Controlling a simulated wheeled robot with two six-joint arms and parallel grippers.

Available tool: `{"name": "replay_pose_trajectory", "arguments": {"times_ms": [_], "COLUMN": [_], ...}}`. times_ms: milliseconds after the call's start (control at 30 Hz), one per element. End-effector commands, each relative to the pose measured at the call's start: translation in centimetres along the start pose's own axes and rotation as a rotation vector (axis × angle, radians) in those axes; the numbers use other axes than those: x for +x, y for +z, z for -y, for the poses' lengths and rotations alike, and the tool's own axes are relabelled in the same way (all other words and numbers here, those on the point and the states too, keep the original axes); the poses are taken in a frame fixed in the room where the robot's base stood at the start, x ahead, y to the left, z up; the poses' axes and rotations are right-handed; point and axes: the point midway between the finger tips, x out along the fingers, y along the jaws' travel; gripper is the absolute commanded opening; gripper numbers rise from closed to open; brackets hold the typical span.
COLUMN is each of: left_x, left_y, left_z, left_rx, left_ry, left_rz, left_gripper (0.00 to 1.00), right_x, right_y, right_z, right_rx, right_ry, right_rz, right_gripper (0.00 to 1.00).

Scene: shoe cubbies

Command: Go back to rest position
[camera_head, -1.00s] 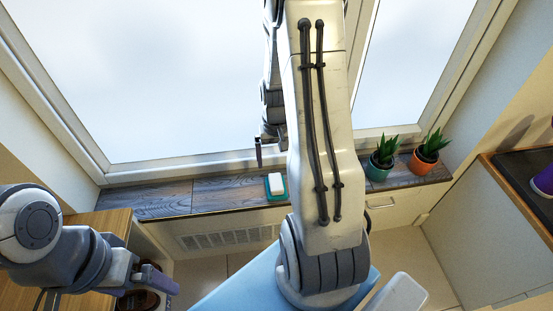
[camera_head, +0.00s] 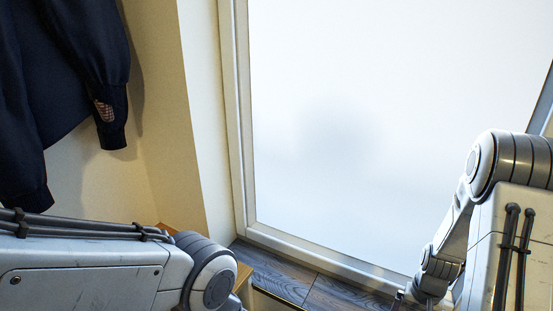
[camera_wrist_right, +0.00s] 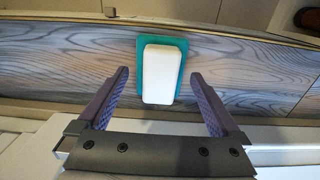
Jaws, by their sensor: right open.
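In the right wrist view my right gripper (camera_wrist_right: 158,76) is open, its two purple-grey fingers spread with nothing held between them. Beyond the fingers, a white block (camera_wrist_right: 162,73) like a bar of soap lies on a teal dish (camera_wrist_right: 182,44) on the dark wooden sill. In the head view my right arm comes in at the lower right, and only a small part of its gripper (camera_head: 398,298) shows at the bottom edge. My left arm reaches in from the lower left; its gripper is out of the frame.
A large frosted window (camera_head: 380,130) fills the middle and right of the head view, above the wooden sill (camera_head: 275,272). A dark jacket (camera_head: 65,80) hangs on the left wall. A wooden top edge (camera_head: 180,232) shows behind my left arm.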

Motion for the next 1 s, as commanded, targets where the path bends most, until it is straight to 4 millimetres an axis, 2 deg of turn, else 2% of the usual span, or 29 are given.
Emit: {"name": "replay_pose_trajectory", "arguments": {"times_ms": [33, 133, 567, 733, 867, 900, 1000], "left_x": [-0.8, -1.0, -0.9, 0.0, 1.4, -0.1, -1.4], "left_y": [-0.1, -0.1, 0.0, 0.0, 0.1, 0.1, -0.1], "left_z": [-0.1, -0.1, -0.1, 0.0, 0.1, 0.0, -0.1], "left_rx": [0.000, 0.000, 0.000, 0.000, 0.000, 0.000, 0.000], "left_ry": [0.000, 0.000, 0.000, 0.000, 0.000, 0.000, 0.000], "left_rz": [-0.001, 0.000, 0.000, 0.001, 0.001, 0.002, 0.000], "left_gripper": [1.00, 1.00, 1.00, 1.00, 1.00, 1.00, 1.00], "right_x": [-0.9, -1.5, -1.6, -0.1, 2.3, 0.0, -2.3], "right_y": [0.1, 0.1, 0.1, 0.1, 0.2, 0.0, 0.0], "right_z": [0.0, 0.0, 0.0, 0.0, 0.0, 0.0, 0.0], "right_rx": [0.000, 0.000, 0.000, 0.000, 0.000, 0.000, 0.000], "right_ry": [0.000, 0.000, 0.000, 0.000, 0.000, 0.000, 0.000], "right_rz": [0.001, 0.003, 0.004, 0.005, 0.007, -0.001, -0.001], "right_gripper": [1.00, 1.00, 1.00, 1.00, 1.00, 1.00, 1.00]}}
